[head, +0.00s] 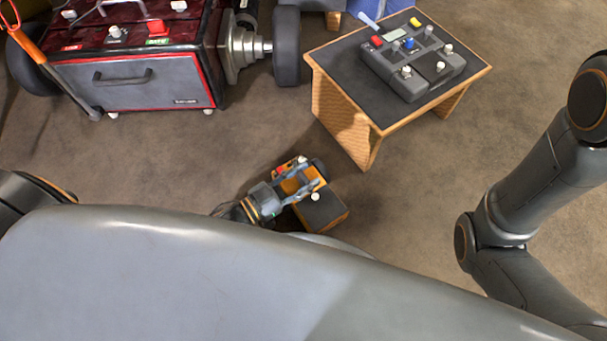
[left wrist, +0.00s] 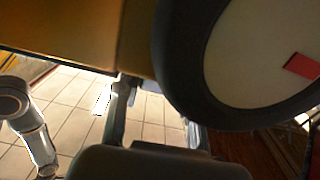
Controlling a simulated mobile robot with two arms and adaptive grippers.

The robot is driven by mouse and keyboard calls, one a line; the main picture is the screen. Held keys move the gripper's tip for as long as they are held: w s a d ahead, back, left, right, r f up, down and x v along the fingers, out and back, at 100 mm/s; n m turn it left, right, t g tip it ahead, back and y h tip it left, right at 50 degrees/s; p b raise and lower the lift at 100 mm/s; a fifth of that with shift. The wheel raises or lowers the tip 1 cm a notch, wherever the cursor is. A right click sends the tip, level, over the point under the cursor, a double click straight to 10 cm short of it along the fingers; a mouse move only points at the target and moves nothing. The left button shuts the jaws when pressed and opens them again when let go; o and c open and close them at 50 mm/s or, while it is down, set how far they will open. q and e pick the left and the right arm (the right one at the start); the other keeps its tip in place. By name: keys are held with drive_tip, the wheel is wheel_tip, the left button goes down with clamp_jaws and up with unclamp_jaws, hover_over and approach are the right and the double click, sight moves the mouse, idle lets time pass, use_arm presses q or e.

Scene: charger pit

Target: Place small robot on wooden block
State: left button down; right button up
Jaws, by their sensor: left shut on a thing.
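The small robot, with an orange body (head: 313,173) and a dark wheel, is between the fingers of my left gripper (head: 302,178). In the left wrist view its orange body (left wrist: 60,25) and a large black wheel with a pale hub (left wrist: 255,55) fill the top. My left gripper is shut on it. The wooden block (head: 326,211) has a dark top and lies just below and right of the gripper in the head view. The robot overlaps the block's far part; I cannot tell whether they touch. My right gripper is out of view; only my right arm shows.
A wooden table with a dark top (head: 343,70) carries a grey control box (head: 420,65) behind the block. A red and grey wheeled cabinet (head: 155,85) stands at the back left. The brown floor around the block is clear.

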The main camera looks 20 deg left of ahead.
use_arm(q)
drive_tip(key=shift+r, duration=0.1)
drive_tip(key=c, duration=1.3)
unclamp_jaws()
drive_tip(key=shift+f, duration=0.25)
drive_tip(key=o, duration=0.5)
drive_tip(key=shift+r, duration=0.1)
